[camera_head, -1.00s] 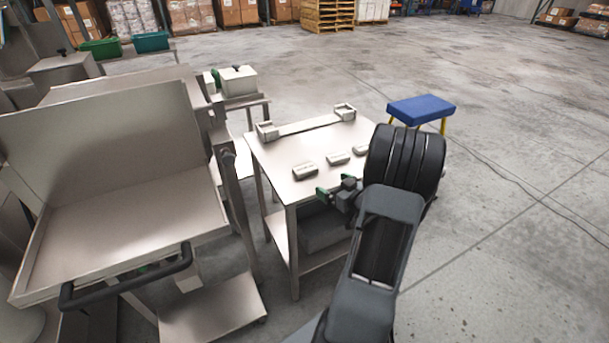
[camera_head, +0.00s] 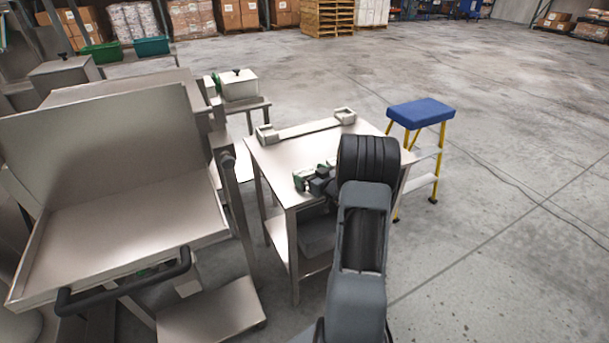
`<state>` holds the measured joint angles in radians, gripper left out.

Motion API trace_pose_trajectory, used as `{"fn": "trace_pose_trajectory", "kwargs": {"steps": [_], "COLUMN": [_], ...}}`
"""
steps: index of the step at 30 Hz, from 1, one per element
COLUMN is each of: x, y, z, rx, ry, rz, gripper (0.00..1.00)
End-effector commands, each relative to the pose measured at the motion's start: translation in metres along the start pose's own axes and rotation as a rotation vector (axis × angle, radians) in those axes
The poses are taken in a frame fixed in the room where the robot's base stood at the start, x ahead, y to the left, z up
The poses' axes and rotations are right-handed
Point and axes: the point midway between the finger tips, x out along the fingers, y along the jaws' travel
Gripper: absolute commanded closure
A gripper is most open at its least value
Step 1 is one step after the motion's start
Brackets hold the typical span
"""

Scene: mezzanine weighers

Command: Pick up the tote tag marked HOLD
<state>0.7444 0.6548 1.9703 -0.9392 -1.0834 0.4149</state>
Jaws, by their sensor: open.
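My gripper (camera_head: 311,174), with green on its fingers, is open over the front left part of the steel table (camera_head: 280,154). A small grey block-like tag (camera_head: 307,172) shows partly at the fingers. I cannot tell whether they touch it or straddle it. The rest of it is hidden by the gripper. Its marking is too small to read, so I cannot tell whether it says HOLD. The other two tags, seen in the earlier view, are hidden behind my gripper and arm now.
A bar with end brackets (camera_head: 306,129) lies along the table's back edge. A blue-topped step stool (camera_head: 421,112) stands right of the table. A large steel tray with a black handle (camera_head: 120,232) stands at left. Open floor lies to the right.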

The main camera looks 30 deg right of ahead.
Motion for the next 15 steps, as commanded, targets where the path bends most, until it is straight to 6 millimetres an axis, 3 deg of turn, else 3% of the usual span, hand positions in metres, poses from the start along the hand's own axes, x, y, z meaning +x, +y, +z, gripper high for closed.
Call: {"fn": "trace_pose_trajectory", "kwargs": {"steps": [4, 12, 15], "x": [0.0114, 0.0131, 0.0130], "y": [-0.0001, 0.0001, 0.0000], "z": [0.0001, 0.0001, 0.0000], "rx": [0.000, 0.000, 0.000], "ry": [0.001, 0.000, 0.000], "rz": [0.000, 0.001, 0.001], "gripper": [0.00, 0.00, 0.10]}}
